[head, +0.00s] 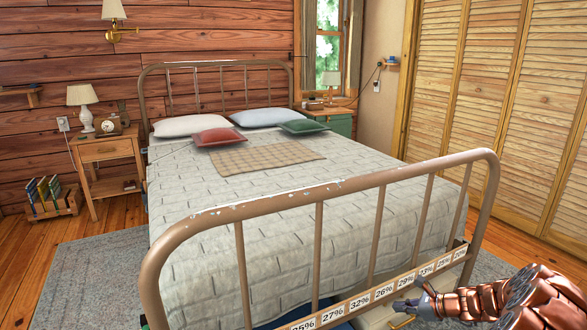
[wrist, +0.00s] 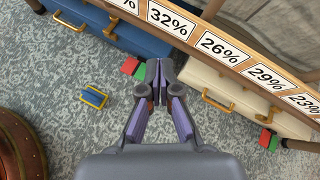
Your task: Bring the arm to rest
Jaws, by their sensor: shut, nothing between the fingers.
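My gripper (wrist: 160,72) is shut and empty, seen from behind in the wrist view. Its fingertips meet over the grey rug, just short of the labelled rail (wrist: 228,48) at the foot of the bed. In the head view my gripper (head: 408,304) shows small at the lower right, in front of that rail. My copper-coloured arm (head: 500,298) reaches in from the right edge. The gripper's height above the rug is hard to tell.
The metal bed frame (head: 319,196) stands close ahead. Under it are a blue drawer (wrist: 125,22) and a cream drawer (wrist: 240,98) with brass handles. Small red and green blocks (wrist: 134,68) and a blue-and-yellow item (wrist: 94,97) lie on the rug (wrist: 60,130).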

